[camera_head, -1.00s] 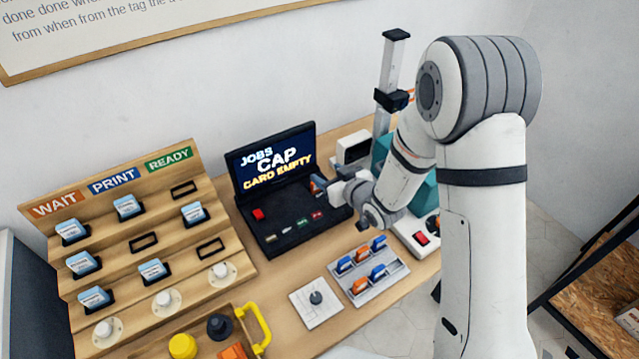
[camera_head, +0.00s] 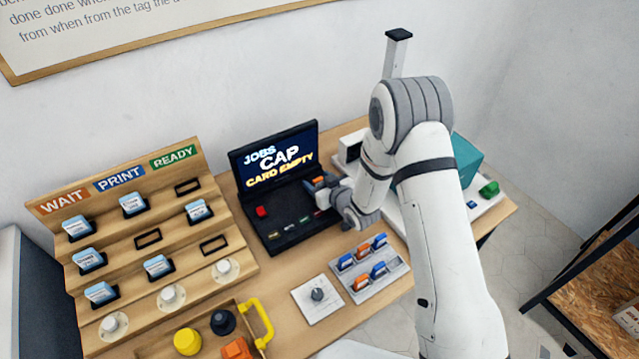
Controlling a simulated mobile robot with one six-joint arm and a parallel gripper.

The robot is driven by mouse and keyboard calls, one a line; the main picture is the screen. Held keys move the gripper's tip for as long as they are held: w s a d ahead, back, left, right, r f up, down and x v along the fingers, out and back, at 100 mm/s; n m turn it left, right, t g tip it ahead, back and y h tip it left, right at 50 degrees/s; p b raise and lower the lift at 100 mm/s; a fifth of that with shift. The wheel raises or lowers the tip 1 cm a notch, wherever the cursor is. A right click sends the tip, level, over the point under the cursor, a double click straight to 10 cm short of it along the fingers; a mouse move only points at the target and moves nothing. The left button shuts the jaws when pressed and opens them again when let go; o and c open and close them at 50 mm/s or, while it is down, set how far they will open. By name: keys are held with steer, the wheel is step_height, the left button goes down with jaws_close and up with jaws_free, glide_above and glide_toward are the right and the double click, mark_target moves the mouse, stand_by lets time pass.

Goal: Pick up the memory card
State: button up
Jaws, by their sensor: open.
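Several small blue and orange cards, which look like memory cards, stand in a grey rack (camera_head: 392,284) on the table; one is a blue card (camera_head: 378,270) in its front row. I cannot tell which card the task means. My gripper (camera_head: 320,186) is over the right side of the black console (camera_head: 268,222), to the upper left of the rack and apart from it. It is open. A small orange patch shows at its fingers; I cannot tell whether it belongs to the gripper or to a card. The console screen (camera_head: 277,158) reads "JOBS CAP CARD EMPTY".
A stepped wooden rack (camera_head: 127,222) with labelled blocks stands at left. A white plate with a grey knob (camera_head: 317,295) is beside the card rack. A wooden tray with a yellow handle (camera_head: 262,324) is in front. A teal-sided machine (camera_head: 466,158) is partly behind my arm.

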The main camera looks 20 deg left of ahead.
steer(key=shift+w+a+f, duration=0.15)
steer(key=shift+w+a, duration=0.1)
steer(key=shift+c, duration=0.2)
steer(key=c, duration=1.1)
